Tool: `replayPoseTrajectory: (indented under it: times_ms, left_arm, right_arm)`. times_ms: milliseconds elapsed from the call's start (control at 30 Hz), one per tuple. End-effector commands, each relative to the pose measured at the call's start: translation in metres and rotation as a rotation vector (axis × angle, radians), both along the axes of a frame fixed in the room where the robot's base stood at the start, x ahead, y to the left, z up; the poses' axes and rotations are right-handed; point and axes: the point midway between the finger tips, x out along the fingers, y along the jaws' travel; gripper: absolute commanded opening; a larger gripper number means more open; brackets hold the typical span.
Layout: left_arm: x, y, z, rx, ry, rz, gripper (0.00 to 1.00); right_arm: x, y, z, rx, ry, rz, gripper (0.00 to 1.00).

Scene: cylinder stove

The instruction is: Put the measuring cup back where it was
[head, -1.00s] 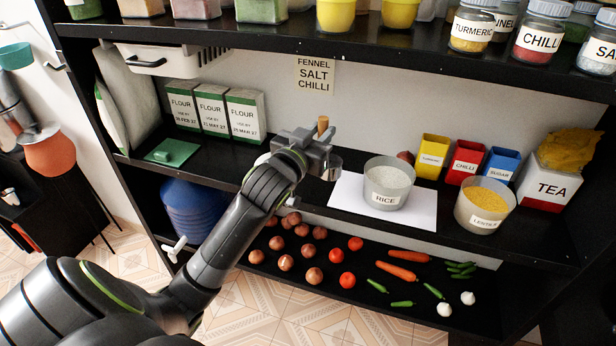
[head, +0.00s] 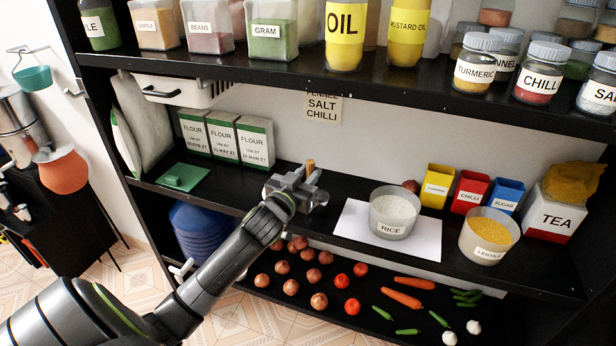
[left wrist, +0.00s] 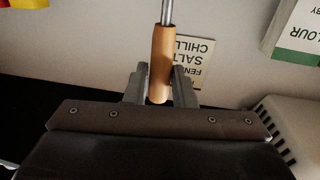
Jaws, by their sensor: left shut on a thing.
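My left gripper (head: 307,187) is over the middle shelf, left of the rice container (head: 393,214). It is shut on the wooden handle of the measuring cup (head: 310,167). In the left wrist view the handle (left wrist: 161,65) stands between the two fingers, with a thin metal rod running up from it. The cup's bowl is not clearly visible; the gripper seems to hide it in the head view. I cannot tell whether the cup touches the shelf. My right gripper is not in view.
A white sheet (head: 429,246) lies under the rice container. The lentils container (head: 487,238), small coloured boxes and the tea box (head: 552,218) stand to the right. Flour packs (head: 255,143) and a green object (head: 183,177) are to the left. The upper shelf (head: 400,92) overhangs.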

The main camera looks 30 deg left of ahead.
Motion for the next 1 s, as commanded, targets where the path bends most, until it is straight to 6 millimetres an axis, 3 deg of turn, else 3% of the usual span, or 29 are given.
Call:
replayPoseTrajectory:
  times_ms: [100,433,467,600,1000]
  left_arm:
    - [-0.0001,-0.0006,-0.0095,0.000,-0.001,-0.001,0.00]
    - [-0.0001,-0.0005,-0.0134,0.001,-0.001,-0.001,0.00]
    - [-0.0001,-0.0004,-0.0138,0.001,0.000,-0.001,0.24]
    - [-0.0001,-0.0003,-0.0128,0.001,0.000,-0.001,0.43]
    - [-0.0023,-0.0006,-0.0107,0.002,-0.001,-0.001,0.45]
  right_arm:
    - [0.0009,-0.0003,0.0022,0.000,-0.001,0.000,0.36]
    - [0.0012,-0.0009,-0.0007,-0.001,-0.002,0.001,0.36]
    - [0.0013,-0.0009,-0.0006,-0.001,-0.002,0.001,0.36]
    - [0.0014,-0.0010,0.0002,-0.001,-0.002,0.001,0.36]
    - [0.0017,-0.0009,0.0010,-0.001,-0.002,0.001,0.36]
